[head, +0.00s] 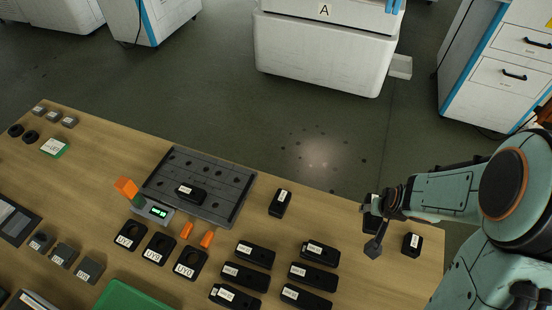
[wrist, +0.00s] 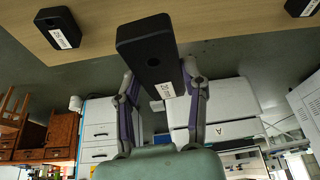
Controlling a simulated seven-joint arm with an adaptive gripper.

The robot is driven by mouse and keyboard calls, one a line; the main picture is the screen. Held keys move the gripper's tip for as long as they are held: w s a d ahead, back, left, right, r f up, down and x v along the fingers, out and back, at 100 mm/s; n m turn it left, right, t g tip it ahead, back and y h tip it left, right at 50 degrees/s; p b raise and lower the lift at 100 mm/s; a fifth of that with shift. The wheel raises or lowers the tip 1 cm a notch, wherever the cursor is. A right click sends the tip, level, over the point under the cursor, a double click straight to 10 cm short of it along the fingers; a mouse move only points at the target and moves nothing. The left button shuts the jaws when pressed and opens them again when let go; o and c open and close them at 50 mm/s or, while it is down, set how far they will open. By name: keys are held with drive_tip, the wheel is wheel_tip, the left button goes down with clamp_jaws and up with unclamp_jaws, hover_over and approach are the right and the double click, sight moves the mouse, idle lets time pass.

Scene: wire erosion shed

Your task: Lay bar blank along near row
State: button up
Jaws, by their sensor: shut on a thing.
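My gripper (head: 373,228) is at the right side of the table, above its far edge. In the wrist view my gripper (wrist: 162,88) has its two fingers closed on the sides of a black bar blank (wrist: 146,48) with a white label, seen end-on and partly reading 20. In the head view the held blank is mostly hidden by the gripper. A dark grey fixture plate (head: 228,205) with rows of holes and grooves lies left of the gripper, well apart from it. A black labelled block (head: 193,195) sits on the plate.
Labelled black blocks stand left (head: 280,203) and right (head: 411,244) of my gripper. Several black bars (head: 320,252) lie at the front. Orange pegs (head: 207,239), a small display unit (head: 153,211) and black holed blocks (head: 160,248) are by the plate's near edge.

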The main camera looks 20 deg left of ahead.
drive_tip(key=w+a+r+n+g+y, duration=0.1)
drive_tip(key=a+r+n+y, duration=0.1)
drive_tip(key=a+n, duration=0.5)
drive_tip(key=w+a+r+n+g+y, duration=0.15)
drive_tip(key=a+n, duration=0.25)
drive_tip(key=a, duration=0.7)
drive_tip(key=s+a+r+n+g, duration=0.1)
drive_tip(key=s+a+n, duration=0.1)
drive_tip(key=a, duration=0.4)
drive_tip(key=s+a+r+n, duration=0.2)
drive_tip(key=a, duration=0.4)
drive_tip(key=n, duration=0.2)
approach(201, 167)
drive_tip(key=shift+s+a+f+g+y, duration=0.1)
drive_tip(key=shift+a+f+g+y, duration=0.15)
drive_tip(key=shift+a+f+g, duration=0.3)
drive_tip(key=shift+w+a+f, duration=0.2)
drive_tip(key=shift+f, duration=0.25)
drive_tip(key=shift+w+a+f, duration=0.2)
drive_tip(key=shift+f, duration=1.6)
drive_tip(key=shift+f, duration=0.1)
